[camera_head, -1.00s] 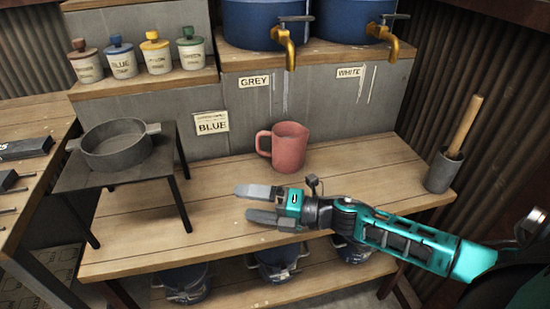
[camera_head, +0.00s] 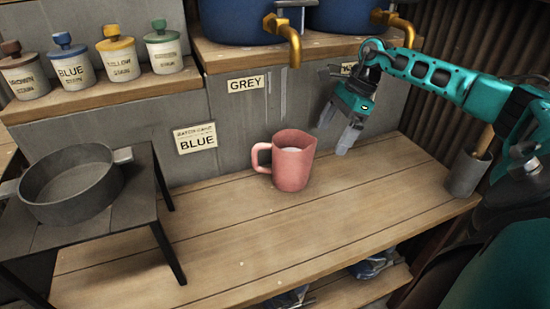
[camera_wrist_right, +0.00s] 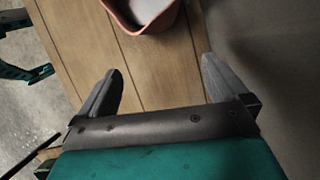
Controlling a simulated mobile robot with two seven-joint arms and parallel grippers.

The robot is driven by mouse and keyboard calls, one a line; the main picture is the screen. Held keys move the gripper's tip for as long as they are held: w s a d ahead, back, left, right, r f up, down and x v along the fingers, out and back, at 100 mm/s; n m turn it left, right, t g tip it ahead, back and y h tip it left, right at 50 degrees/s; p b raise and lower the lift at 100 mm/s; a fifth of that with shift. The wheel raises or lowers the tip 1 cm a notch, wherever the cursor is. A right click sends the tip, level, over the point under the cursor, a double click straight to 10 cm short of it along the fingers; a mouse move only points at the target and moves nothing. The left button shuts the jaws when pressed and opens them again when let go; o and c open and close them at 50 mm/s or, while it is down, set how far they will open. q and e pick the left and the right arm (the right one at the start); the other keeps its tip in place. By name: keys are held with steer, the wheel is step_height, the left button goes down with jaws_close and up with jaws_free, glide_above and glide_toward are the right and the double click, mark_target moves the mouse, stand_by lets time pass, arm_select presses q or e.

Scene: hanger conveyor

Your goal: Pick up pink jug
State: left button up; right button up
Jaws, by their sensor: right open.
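The pink jug (camera_head: 290,165) stands upright on the wooden bench, its handle pointing left in the head view. Something pale shows inside it. My right gripper (camera_head: 335,135) is open and empty, above and to the right of the jug, fingers pointing down, apart from it. In the right wrist view the jug (camera_wrist_right: 143,14) is cut off at the top edge, ahead of the open fingers of my right gripper (camera_wrist_right: 160,85). My left gripper is not clearly in view.
A grey pan (camera_head: 72,186) sits on a small dark stand left of the jug. Labelled jars (camera_head: 72,62) line a shelf behind. A brass tap (camera_head: 287,38) hangs above the jug. A grey pot (camera_head: 466,172) stands at right. The front bench (camera_head: 230,240) is clear.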

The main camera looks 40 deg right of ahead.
mark_target(301, 136)
steer(key=w+a, duration=0.1)
steer(key=a, duration=0.1)
steer(key=w+a, duration=0.1)
steer(key=a, duration=0.2)
steer(key=w+a, duration=0.1)
steer(key=a, duration=0.1)
steer(key=shift+w+a, duration=0.1)
steer(key=shift+a, duration=0.25)
steer(key=a, duration=0.1)
steer(key=w+a, duration=0.1)
steer(key=shift+w+a, duration=0.15)
steer(key=shift+a, duration=0.15)
steer(key=shift+x, duration=1.2)
steer(key=shift+f, duration=0.3)
steer(key=c, duration=1.2)
steer(key=shift+r, duration=0.15)
steer(key=shift+c, duration=1)
steer(key=shift+r, duration=0.1)
